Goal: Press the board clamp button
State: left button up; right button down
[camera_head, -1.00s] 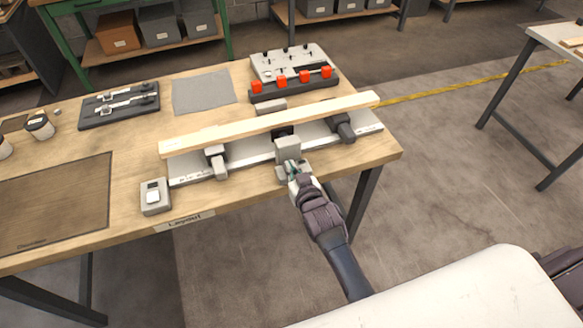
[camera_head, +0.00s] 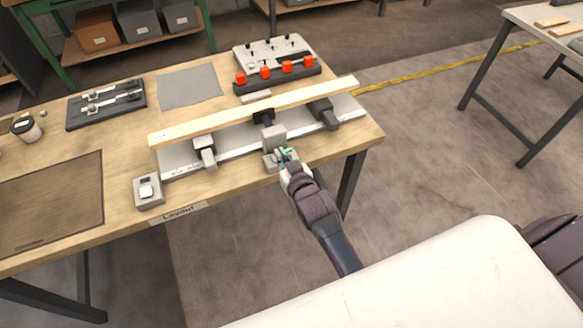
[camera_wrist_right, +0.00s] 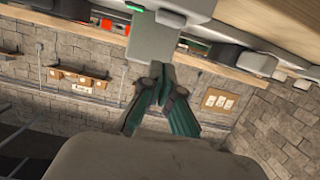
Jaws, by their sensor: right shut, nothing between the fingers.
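A long pale wooden board (camera_head: 215,122) lies across the grey fixture (camera_head: 235,147) on the bench. A grey clamp block (camera_head: 273,138) stands at the fixture's front; its dark pad (camera_head: 263,117) reaches the board's front edge. A small grey housing (camera_head: 271,161) sits low in front of the block. My right gripper (camera_head: 284,156) is shut and empty, its tips at this housing. In the wrist view, the right fingertips (camera_wrist_right: 159,74) meet the lower edge of a grey face (camera_wrist_right: 152,40); a button under them is hidden. My left gripper is not in view.
Behind the board is a rack with red blocks (camera_head: 277,71). A green light (camera_wrist_right: 134,7) shows in the wrist view.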

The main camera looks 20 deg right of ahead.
jog(key=v, duration=0.7)
jog(key=shift+s+b, duration=0.2)
jog(key=shift+b, duration=0.2)
jog(key=shift+w, duration=0.1)
dwell(1.1)
jog(key=s+a+f+n+g, duration=0.1)
jog(key=s+f+g, duration=0.35)
jog(key=f, duration=0.95)
jog(key=s+f+g, duration=0.2)
jog(key=s+f, duration=0.5)
jog(key=f, duration=0.6)
jog(key=s+d+f+g, duration=0.2)
jog(key=s+f, duration=0.4)
jog(key=s, duration=0.4)
jog(key=s+d+f+g, duration=0.2)
jog(key=s+f, duration=0.4)
jog(key=s, duration=0.3)
jog(key=s+d+f+n+g, duration=0.1)
jog(key=s+f+g, duration=0.3)
jog(key=s, duration=0.6)
jog(key=shift+s+d+f+h, duration=0.3)
jog(key=shift+d+f, duration=0.6)
jog(key=shift+f, duration=0.05)
